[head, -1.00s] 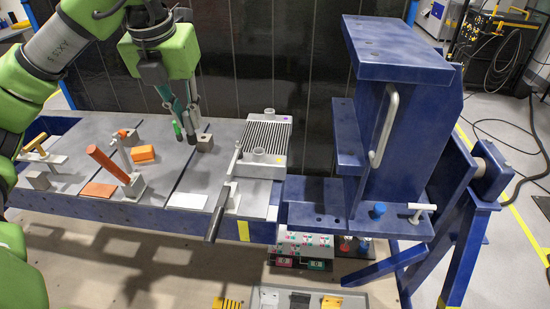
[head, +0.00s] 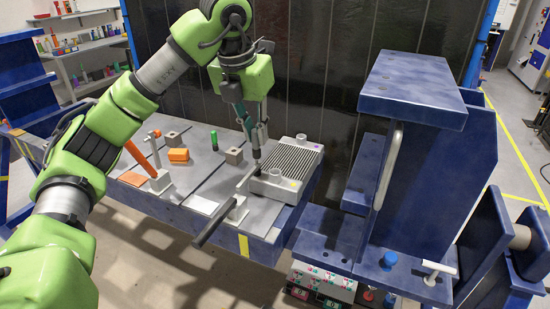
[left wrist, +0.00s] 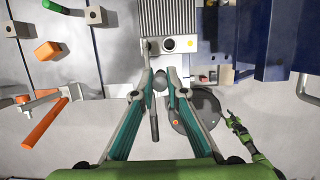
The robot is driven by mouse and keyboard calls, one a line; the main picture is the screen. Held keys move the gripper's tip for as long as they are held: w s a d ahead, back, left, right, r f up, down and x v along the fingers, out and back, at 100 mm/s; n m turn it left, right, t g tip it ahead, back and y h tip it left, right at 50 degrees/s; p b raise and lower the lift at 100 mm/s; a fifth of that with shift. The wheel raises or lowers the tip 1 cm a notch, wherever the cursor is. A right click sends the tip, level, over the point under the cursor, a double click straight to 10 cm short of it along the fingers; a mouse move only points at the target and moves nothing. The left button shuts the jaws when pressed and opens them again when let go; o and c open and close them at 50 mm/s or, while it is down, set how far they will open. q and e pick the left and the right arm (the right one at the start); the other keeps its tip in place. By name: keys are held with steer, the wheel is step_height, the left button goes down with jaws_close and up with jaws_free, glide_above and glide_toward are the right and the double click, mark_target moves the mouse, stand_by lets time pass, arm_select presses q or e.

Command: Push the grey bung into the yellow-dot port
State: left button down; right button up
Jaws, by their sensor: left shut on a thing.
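My left gripper (head: 257,160) is shut on the grey bung, just left of the near port of the finned block (head: 305,158). In the left wrist view the grey bung (left wrist: 160,82) sits between the teal fingers and partly hidden by them. The near port (left wrist: 168,45) is a light round collar with a dark hole, and the yellow dot (left wrist: 190,43) is beside it. The bung is apart from this port. The block's far port (head: 301,139) is near a purple dot (head: 318,147). My right gripper (left wrist: 230,118) shows small and unclear.
A dark-handled clamp (head: 220,217) stands at the block's near left. A green bung (head: 214,138), a grey holder block (head: 234,156) and an orange block (head: 178,155) stand further left. The tall blue frame (head: 415,90) rises at the right.

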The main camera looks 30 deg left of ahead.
arm_select(q)
steer(key=w+f, duration=0.1)
steer(key=f, duration=0.1)
steer(key=w+d+f+p, duration=0.1)
steer(key=w+f, duration=0.1)
steer(key=f, duration=0.1)
steer(key=w+d+f+p, duration=0.1)
steer(key=w+f, duration=0.1)
steer(key=f, duration=0.1)
steer(key=shift+w+f, duration=0.1)
steer(key=shift+w, duration=0.1)
steer(key=shift+f+p, duration=0.3)
steer(key=shift+f, duration=0.15)
steer(key=shift+a, duration=0.1)
arm_select(e)
steer(key=r, duration=0.1)
steer(key=d+r, duration=0.1)
steer(key=r, duration=0.1)
steer(key=shift+w+d+r, duration=0.1)
steer(key=shift+d, duration=0.1)
arm_select(q)
steer(key=shift+f, duration=0.1)
steer(key=shift+f, duration=0.15)
steer(key=c, duration=2)
jaws_free()
arm_select(e)
steer(key=shift+a, duration=0.15)
